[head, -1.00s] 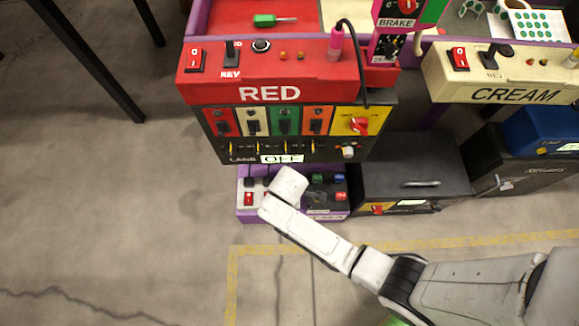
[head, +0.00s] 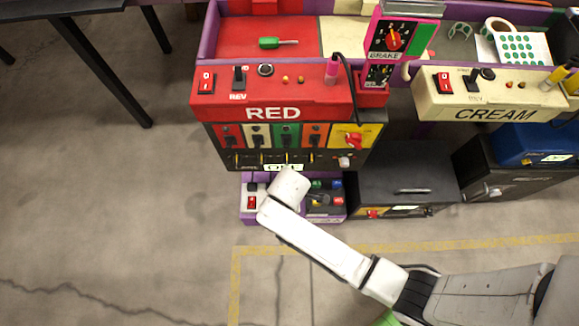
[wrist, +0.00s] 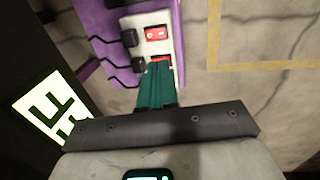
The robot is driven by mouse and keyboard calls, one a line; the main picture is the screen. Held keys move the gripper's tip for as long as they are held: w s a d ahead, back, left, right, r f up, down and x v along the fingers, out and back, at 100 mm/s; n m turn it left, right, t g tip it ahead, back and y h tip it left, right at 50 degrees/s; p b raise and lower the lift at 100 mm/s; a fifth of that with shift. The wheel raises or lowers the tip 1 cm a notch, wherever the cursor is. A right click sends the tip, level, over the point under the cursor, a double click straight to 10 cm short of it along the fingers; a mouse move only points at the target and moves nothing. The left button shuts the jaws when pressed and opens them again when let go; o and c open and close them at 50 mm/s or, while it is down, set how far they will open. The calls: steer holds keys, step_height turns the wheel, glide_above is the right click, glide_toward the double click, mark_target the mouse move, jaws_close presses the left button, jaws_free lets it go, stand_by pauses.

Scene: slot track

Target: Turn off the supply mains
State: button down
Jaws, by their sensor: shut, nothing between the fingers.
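A low purple box (head: 251,218) stands under the RED console. Its white panel carries a red rocker switch (head: 252,203). In the wrist view the white panel (wrist: 169,47) shows a red rocker (wrist: 156,33) marked O and I, two black switches, and a second red rocker (wrist: 161,60) partly covered by my fingertips. My gripper (wrist: 159,66) has teal fingers closed together, with their tips at or just over that second rocker. I cannot tell if they touch it. In the head view my wrist hides the gripper and part of the box. No label reading supply mains is legible.
The RED console (head: 274,113) overhangs the box, with a lane panel and an OFF sign (wrist: 48,108) close to the left of my gripper. A dark cabinet (head: 402,172) stands to the right. Open floor lies left and in front.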

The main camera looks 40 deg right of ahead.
steer(key=w+d+b, duration=0.1)
steer(key=b, duration=0.1)
steer(key=shift+r+b, duration=0.1)
steer(key=shift+b, duration=0.2)
steer(key=f+b, duration=0.2)
steer(key=f, duration=0.2)
steer(key=w+d+f+b, duration=0.1)
steer(key=f+b, duration=0.1)
steer(key=f, duration=0.2)
steer(key=w+f+b, duration=0.1)
steer(key=f+b, duration=0.2)
steer(key=f, duration=0.1)
steer(key=shift+d, duration=0.25)
steer(key=shift+w+d+f+b, duration=0.1)
steer(key=shift+f+b, duration=0.15)
steer(key=shift+f, duration=0.2)
steer(key=shift+w+d+f+b, duration=0.1)
steer(key=shift+f+b, duration=0.1)
steer(key=shift+f, duration=0.2)
